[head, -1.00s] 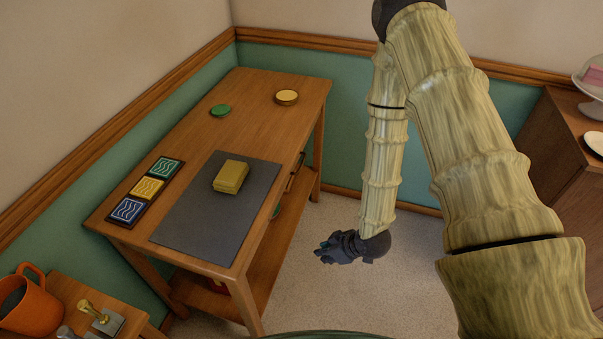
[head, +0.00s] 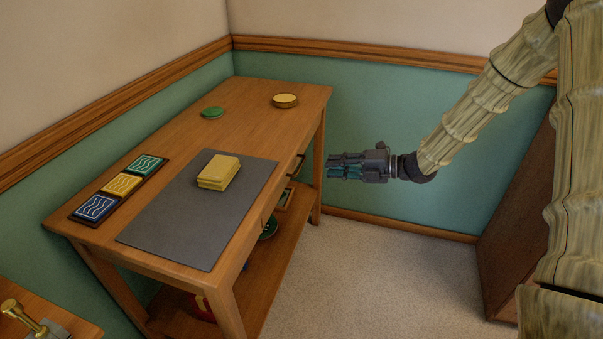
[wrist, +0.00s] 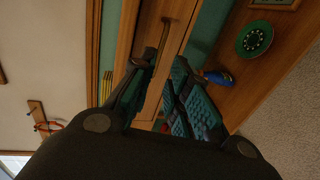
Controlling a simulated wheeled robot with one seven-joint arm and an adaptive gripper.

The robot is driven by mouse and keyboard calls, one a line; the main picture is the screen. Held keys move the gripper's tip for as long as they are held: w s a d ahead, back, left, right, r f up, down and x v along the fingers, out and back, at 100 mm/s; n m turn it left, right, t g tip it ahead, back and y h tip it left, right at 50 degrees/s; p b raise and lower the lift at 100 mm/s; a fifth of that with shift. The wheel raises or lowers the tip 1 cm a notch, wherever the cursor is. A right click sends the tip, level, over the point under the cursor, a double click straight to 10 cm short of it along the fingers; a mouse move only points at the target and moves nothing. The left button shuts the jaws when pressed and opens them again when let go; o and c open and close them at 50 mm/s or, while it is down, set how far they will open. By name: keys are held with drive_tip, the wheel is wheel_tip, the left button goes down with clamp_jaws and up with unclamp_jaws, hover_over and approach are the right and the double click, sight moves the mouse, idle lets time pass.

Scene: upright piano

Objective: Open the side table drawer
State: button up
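The wooden side table (head: 251,112) stands against the teal wall. Its drawer front is on the side facing my gripper, and a dark bar handle (head: 298,163) shows there. In the wrist view the drawer front (wrist: 179,30) and its handle (wrist: 164,34) appear ahead of my fingers. The drawer looks closed. My gripper (head: 332,167) is level with the handle, just to its right in the head view, with its fingers pointing at the table. In the wrist view my gripper (wrist: 158,92) is open, fingers apart and holding nothing. Whether a fingertip touches the handle cannot be told.
A grey mat (head: 176,229) with a yellow block (head: 218,172), a tile strip (head: 121,185), a green disc (head: 212,112) and a round tin (head: 285,100) are on the tabletop. A lower shelf (head: 282,240) holds items. Carpet is free right of the table.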

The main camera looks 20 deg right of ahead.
sight(301, 164)
drive_tip(key=b+x, duration=0.1)
drive_tip(key=x, duration=0.9)
drive_tip(key=shift+w+a+f+b, duration=0.1)
drive_tip(key=shift+w+a+b, duration=0.05)
drive_tip(key=shift+a+b, duration=0.15)
clamp_jaws()
